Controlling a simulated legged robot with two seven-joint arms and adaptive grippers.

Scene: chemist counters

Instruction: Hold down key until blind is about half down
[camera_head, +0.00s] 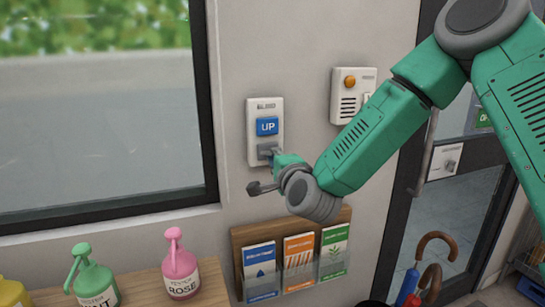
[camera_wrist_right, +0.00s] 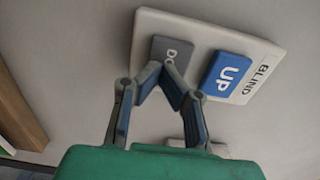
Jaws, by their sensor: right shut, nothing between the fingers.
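A white wall panel (camera_head: 251,128) marked BLIND in the right wrist view (camera_wrist_right: 190,24) carries a blue UP key (camera_head: 267,126) above a grey key (camera_head: 266,147). My left gripper is not in view.
A white intercom box (camera_head: 349,112) with an orange button is on the wall to the right. Below are a leaflet rack (camera_head: 239,240) and a wooden shelf (camera_head: 135,280) with pink (camera_head: 177,262) and green (camera_head: 92,276) bottles. A glass door and umbrellas (camera_head: 432,244) stand at right.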

